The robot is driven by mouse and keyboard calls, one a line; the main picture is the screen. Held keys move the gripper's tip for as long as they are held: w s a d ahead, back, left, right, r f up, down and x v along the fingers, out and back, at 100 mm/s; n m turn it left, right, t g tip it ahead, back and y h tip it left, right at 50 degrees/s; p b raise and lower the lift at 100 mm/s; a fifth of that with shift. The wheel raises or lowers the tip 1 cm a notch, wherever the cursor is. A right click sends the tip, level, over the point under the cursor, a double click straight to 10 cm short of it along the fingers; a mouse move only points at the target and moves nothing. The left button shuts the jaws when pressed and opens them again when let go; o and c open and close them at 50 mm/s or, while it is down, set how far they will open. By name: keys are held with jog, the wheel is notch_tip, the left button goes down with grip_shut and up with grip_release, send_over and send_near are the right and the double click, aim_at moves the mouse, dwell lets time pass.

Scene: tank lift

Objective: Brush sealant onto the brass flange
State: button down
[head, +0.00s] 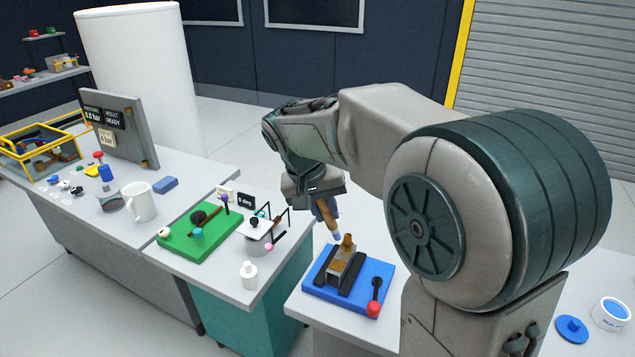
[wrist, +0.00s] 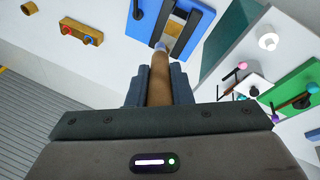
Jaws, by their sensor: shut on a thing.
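My gripper (head: 327,205) is shut on a brush with a wooden handle (head: 327,215) and points it downward. In the wrist view the brush (wrist: 160,80) runs out from between the fingers, its pale blue tip over the edge of the blue fixture. The blue fixture (head: 320,287) holds a grey block between dark jaws. The block bears the brass flange (head: 347,241), a small brass-coloured piece standing on top. The brush tip is just left of and near the flange; I cannot tell whether they touch. The sealant tub (head: 611,314) stands at the right, its blue lid (head: 571,328) beside it.
A green board (head: 202,233) and a white bottle (head: 249,275) stand on the left bench, across a gap. A brown block with red and blue knobs (wrist: 82,31) shows in the wrist view.

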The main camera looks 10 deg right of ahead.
jog(key=shift+w, duration=0.3)
notch_tip(320, 180, down, 5)
jog(key=b, duration=0.3)
jog(key=shift+s+r, duration=0.1)
jog(key=shift+d+r+b, duration=0.1)
jog(key=shift+d+b, duration=0.05)
jog(key=shift+b, duration=0.2)
